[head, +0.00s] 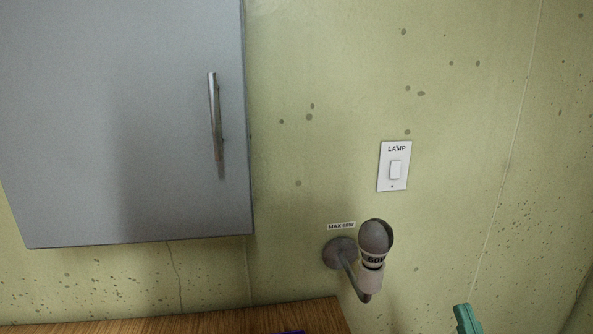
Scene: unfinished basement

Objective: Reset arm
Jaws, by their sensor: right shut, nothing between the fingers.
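My right gripper (466,318) shows only as a small teal tip at the bottom edge, right of centre. It is shut and empty, below and to the right of the wall lamp (375,240). The lamp is a grey bulb in a pale socket on a bent arm, with a round wall plate. The bulb is unlit. A white switch plate (393,180) marked "LAMP" is on the wall above it. My left gripper is not in view.
A grey cabinet (120,120) with a vertical metal handle (215,120) hangs at the upper left, its door shut. A wooden surface (200,322) runs along the bottom, with a sliver of something blue (293,332) at its edge. The right-hand wall is bare.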

